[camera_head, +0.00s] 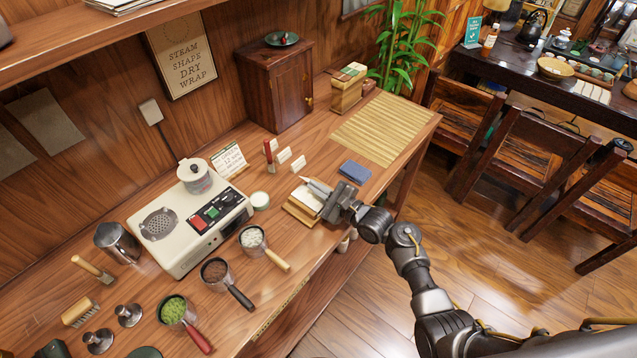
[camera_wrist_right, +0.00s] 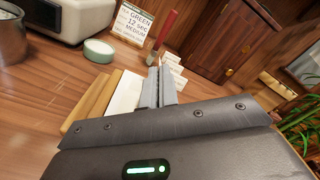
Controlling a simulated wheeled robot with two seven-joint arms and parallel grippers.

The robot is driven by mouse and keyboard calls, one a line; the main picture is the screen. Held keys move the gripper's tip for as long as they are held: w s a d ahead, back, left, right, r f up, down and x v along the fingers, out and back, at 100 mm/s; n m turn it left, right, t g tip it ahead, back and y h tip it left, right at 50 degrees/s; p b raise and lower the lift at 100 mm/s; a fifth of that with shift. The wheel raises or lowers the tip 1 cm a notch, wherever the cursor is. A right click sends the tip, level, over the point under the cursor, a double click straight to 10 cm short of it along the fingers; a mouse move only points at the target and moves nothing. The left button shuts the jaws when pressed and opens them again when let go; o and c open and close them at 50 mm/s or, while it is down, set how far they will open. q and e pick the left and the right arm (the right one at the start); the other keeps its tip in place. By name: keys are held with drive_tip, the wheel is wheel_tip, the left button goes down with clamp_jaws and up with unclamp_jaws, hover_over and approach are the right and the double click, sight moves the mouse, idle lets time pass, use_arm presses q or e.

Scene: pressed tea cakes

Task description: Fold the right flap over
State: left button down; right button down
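A white paper sheet (camera_head: 308,198) lies on a low light-wood block (camera_head: 299,215) near the table's front edge. In the right wrist view the white sheet (camera_wrist_right: 125,95) and the block's pale wood edge (camera_wrist_right: 88,105) show left of my fingers. My right gripper (camera_head: 309,184) reaches over the right side of the sheet. Its two grey fingers (camera_wrist_right: 159,88) lie side by side, shut, with nothing visible between them. The gripper hides the sheet's right part, so I cannot make out a separate right flap or whether the fingers touch it. My left gripper is not in view.
A press machine (camera_head: 190,228) with a small white tub (camera_head: 260,200) stands left of the block. Small white cards (camera_head: 284,156) and a red-handled tool (camera_head: 269,154) stand behind it. A blue cloth (camera_head: 354,172) and a bamboo mat (camera_head: 382,128) lie to the right.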

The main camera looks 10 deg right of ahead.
drive_tip(key=n, duration=0.1)
drive_tip(key=f+n, duration=0.1)
drive_tip(key=n, duration=0.1)
drive_tip(key=shift+s+a+f+n, duration=0.15)
drive_tip(key=shift+s+a+n, duration=0.15)
drive_tip(key=shift+s+a, duration=0.1)
drive_tip(key=c, duration=1.7)
unclamp_jaws()
